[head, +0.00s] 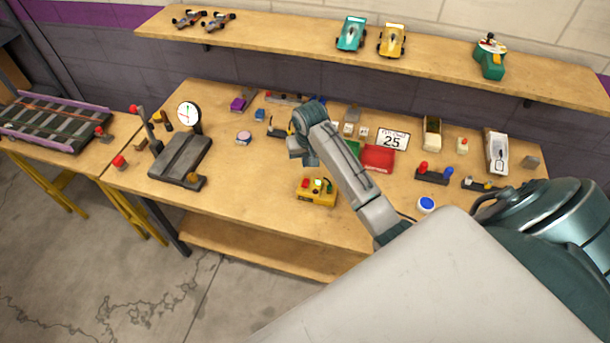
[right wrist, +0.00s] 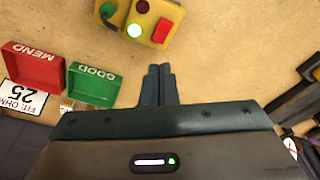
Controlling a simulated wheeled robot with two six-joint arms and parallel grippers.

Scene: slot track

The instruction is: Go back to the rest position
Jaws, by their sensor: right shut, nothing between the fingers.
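My right gripper (head: 298,152) hangs over the middle of the workbench, at the end of my arm that comes in from the lower right. In the right wrist view its two dark fingers (right wrist: 159,72) are together with nothing between them. In the head view the fingers are too small and hidden to make out. My left gripper is not in view.
Below the right gripper in the head view is a yellow box with lights (head: 316,193). A green GOOD tray (right wrist: 92,86) and a red MEND tray (head: 378,158) lie beside my forearm. A scale (head: 180,158) stands left. A shelf (head: 280,39) runs behind.

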